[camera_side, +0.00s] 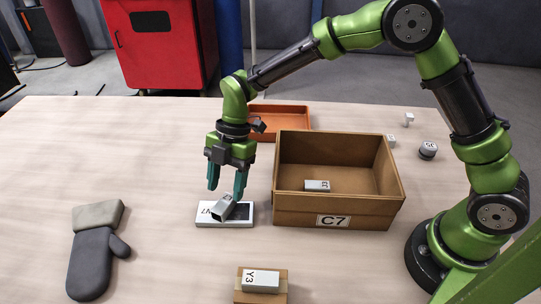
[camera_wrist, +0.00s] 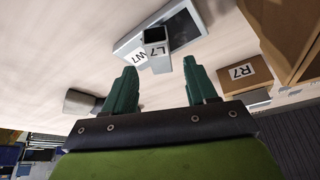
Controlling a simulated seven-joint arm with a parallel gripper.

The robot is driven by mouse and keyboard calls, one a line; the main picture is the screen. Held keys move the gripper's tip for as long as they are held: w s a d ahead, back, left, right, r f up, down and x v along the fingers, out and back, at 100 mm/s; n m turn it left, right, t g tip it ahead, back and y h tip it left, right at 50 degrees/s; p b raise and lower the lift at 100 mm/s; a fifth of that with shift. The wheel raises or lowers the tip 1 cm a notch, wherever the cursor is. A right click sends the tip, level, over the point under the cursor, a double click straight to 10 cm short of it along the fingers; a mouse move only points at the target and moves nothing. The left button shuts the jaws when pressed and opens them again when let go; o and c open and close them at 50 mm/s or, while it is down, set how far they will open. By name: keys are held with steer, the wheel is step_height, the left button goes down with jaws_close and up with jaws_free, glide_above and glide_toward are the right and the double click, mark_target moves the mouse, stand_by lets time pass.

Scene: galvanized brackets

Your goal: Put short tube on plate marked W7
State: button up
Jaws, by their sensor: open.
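The short tube (camera_side: 223,208) is a grey metal square tube with an open end, labelled L7 in the wrist view (camera_wrist: 155,48). It lies slantwise on the plate marked W7 (camera_side: 242,213), a flat pale plate with a dark top area. The plate also shows in the wrist view (camera_wrist: 185,27). My gripper (camera_side: 227,190) is just above the tube with its fingers spread. In the wrist view the open gripper (camera_wrist: 160,80) has nothing between its fingertips, and the tube lies beyond them. Part of the W7 label is covered by the tube.
A cardboard box marked C7 (camera_side: 290,210) stands right of the plate, holding a small grey part (camera_side: 317,186). An orange tray (camera_side: 290,112) is behind. A block carries a part marked Y3 (camera_side: 261,280) in front. A grey glove (camera_side: 95,250) lies left.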

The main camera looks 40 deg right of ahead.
steer(key=s+d+r+m+t+h, duration=0.1)
steer(key=s+d+r+m+t, duration=0.15)
steer(key=d+r+m, duration=0.45)
steer(key=s+d+r+m+t, duration=0.2)
steer(key=s+d+r+m, duration=0.15)
steer(key=d+r, duration=0.45)
steer(key=s+d+r+m+t, duration=0.1)
steer(key=s+d+m+t, duration=0.1)
steer(key=s+m, duration=0.3)
steer(key=s+d+r+m+t+h, duration=0.1)
steer(key=s+d+m, duration=0.3)
steer(key=m, duration=0.7)
steer(key=s+r+t, duration=0.1)
steer(key=s, duration=0.1)
steer(key=shift+s+d, duration=0.3)
steer(key=shift+d, duration=0.1)
